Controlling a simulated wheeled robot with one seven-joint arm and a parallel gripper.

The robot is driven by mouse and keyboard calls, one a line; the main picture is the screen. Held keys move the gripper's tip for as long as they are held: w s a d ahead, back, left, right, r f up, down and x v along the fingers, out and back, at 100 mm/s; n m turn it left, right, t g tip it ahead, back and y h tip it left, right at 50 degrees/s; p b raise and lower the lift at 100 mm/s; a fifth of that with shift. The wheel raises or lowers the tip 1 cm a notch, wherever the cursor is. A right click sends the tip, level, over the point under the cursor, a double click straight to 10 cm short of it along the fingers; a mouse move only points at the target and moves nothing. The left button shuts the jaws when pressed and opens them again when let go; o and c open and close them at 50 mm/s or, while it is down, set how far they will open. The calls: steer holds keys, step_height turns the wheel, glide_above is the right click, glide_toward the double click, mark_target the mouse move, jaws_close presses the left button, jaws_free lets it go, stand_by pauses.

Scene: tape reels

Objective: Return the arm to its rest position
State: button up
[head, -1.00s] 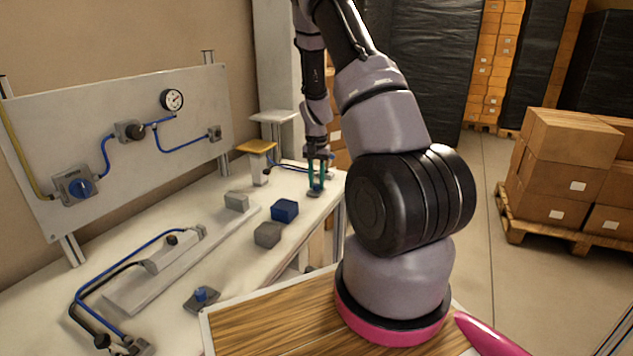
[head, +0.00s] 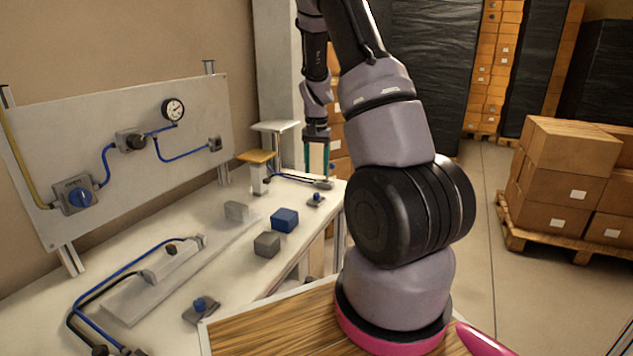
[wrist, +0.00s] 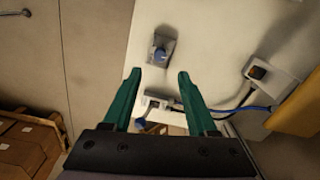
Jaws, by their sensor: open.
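My arm rises from its pink-ringed base in the head view. My gripper (head: 317,158) hangs above the far right end of the white table (head: 225,195). In the wrist view its two green fingers (wrist: 156,80) are apart with nothing between them. A small grey plate with a blue knob (head: 316,200) sits on the table below the gripper; it also shows ahead of the fingertips in the wrist view (wrist: 160,47), apart from them.
A blue block (head: 284,220) and grey blocks (head: 267,244) lie on the table. A yellow-topped stand (head: 257,157) is left of the gripper. A panel with a gauge (head: 173,110) stands behind. Boxes on a pallet (head: 560,160) are at the right, with clear floor between.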

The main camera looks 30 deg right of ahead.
steer(key=shift+r, duration=1.2)
steer(key=shift+r, duration=0.1)
